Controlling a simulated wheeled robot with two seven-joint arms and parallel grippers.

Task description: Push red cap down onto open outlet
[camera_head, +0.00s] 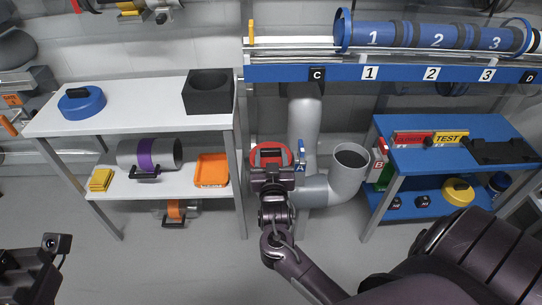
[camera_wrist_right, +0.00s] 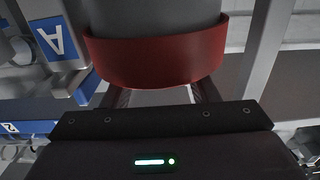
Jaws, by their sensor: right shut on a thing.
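The red cap (camera_head: 285,151) is round with a dark middle and sits at the label A branch of the grey pipework. My right gripper (camera_head: 271,163) reaches over it from the front and is shut on it. In the right wrist view the red cap (camera_wrist_right: 160,55) appears as a band around the end of a grey pipe (camera_wrist_right: 155,15); whether it is fully seated I cannot tell.
An open grey pipe mouth (camera_head: 351,157) by the B label stands to the right. A white shelf (camera_head: 140,113) is on the left, a blue table (camera_head: 455,160) on the right. A blue rail (camera_head: 400,73) with numbered tubes runs above. The floor in front is clear.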

